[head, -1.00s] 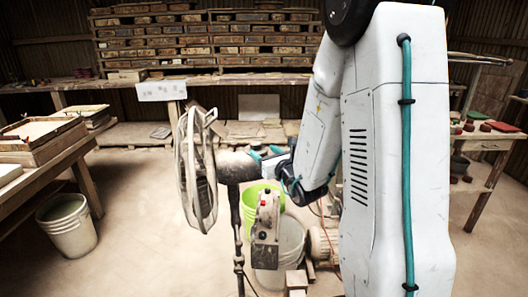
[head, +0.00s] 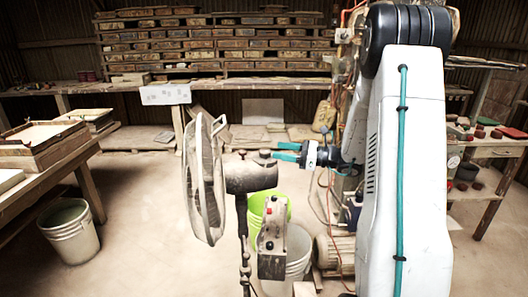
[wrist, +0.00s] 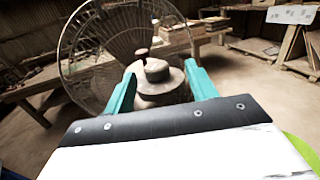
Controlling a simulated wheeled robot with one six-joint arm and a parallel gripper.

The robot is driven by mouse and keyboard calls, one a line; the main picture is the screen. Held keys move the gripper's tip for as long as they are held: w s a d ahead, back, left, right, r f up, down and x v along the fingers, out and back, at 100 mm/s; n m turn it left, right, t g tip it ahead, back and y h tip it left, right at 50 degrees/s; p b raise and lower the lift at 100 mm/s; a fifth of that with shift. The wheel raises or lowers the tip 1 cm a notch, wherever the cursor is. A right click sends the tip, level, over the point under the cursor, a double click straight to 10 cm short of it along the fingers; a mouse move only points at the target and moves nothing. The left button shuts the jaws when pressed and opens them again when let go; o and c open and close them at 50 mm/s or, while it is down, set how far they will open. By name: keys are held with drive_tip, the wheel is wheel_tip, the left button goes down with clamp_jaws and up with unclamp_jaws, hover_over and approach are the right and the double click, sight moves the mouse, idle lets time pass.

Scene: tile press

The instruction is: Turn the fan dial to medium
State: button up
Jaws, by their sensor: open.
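The fan has a round wire cage (head: 203,180) and a dusty motor housing (head: 250,177) on a pole. Its cage also shows in the wrist view (wrist: 95,50). A small round dial (head: 265,153) sits on top of the housing. In the wrist view a round knob, apparently this dial (wrist: 157,70), shows between my fingers in the picture. My gripper (head: 276,151) is open, with teal fingers, just right of the dial in the head view. It also shows in the wrist view (wrist: 160,78). Whether the fingers touch the dial and its setting cannot be told.
A grey box with a red button (head: 272,240) hangs beside the fan pole, in front of a green bucket (head: 257,203) and a white bucket (head: 297,248). A motor (head: 338,252) stands to the right. A workbench (head: 45,175) is at left.

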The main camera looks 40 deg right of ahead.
sight(265, 151)
drive_tip(key=w+a, duration=0.1)
drive_tip(key=w+a+g, duration=0.1)
drive_tip(key=a, duration=0.1)
drive_tip(key=w+a+f+n+g+y, duration=0.1)
drive_tip(key=w, duration=0.1)
drive_tip(key=shift+a, duration=0.3)
drive_tip(key=c, duration=1)
